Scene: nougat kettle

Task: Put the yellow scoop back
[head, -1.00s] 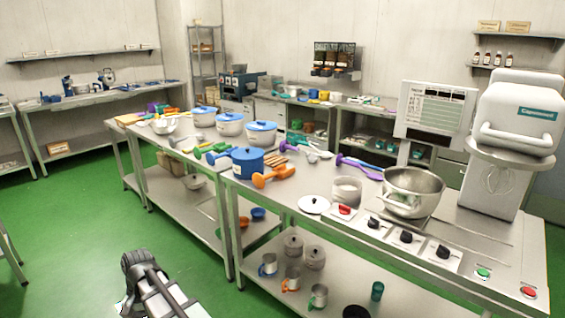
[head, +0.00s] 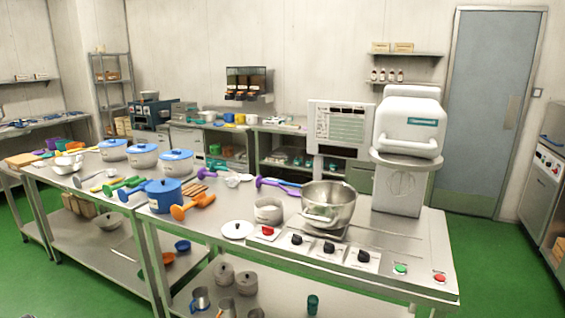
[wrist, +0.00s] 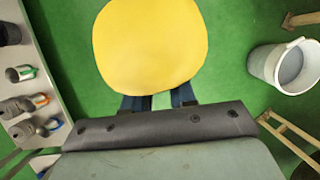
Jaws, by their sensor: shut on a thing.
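In the wrist view, a large rounded yellow piece, the yellow scoop (wrist: 150,45), fills the top middle. My gripper (wrist: 157,102) is shut on it, with its two dark fingers meeting the scoop's lower edge. The part between the fingers is hidden behind the scoop. Green floor lies below it. In the head view, neither my gripper nor the scoop is in view.
The steel workbench (head: 385,268) carries a steel bowl (head: 328,202), a blue pot (head: 163,196), orange scoops (head: 193,207) and purple utensils (head: 272,183). The wrist view shows a white bucket (wrist: 286,67) at right and a shelf with metal cups (wrist: 22,73) at left. Green floor is open between.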

